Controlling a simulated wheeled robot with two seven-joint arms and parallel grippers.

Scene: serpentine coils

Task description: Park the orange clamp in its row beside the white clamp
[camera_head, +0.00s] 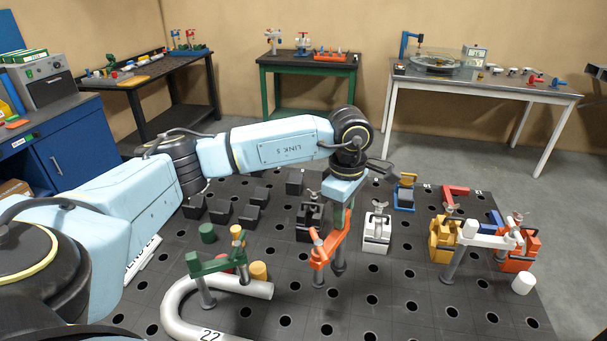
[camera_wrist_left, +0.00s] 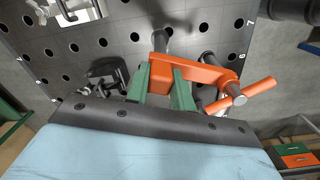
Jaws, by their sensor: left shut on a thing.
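The orange clamp (camera_head: 321,253) is in the middle of the head view, on the dark perforated table (camera_head: 395,300). My left gripper (camera_head: 344,222) is shut on it from above. In the left wrist view, the gripper's green fingers (camera_wrist_left: 162,82) are either side of the orange clamp's bar (camera_wrist_left: 205,74). The clamp is upright; I cannot tell whether its dark post is in a hole or just above the table. The white clamp (camera_head: 487,238) stands at the right, in front of the yellow block and the orange block. My right gripper is out of view.
A green clamp (camera_head: 213,264) stands over the grey bent tube (camera_head: 240,288) at left. A white block (camera_head: 376,234) and a yellow block (camera_head: 443,240) stand to the right, with an orange block (camera_head: 519,252) and a white cylinder (camera_head: 522,284). The front middle of the table is clear.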

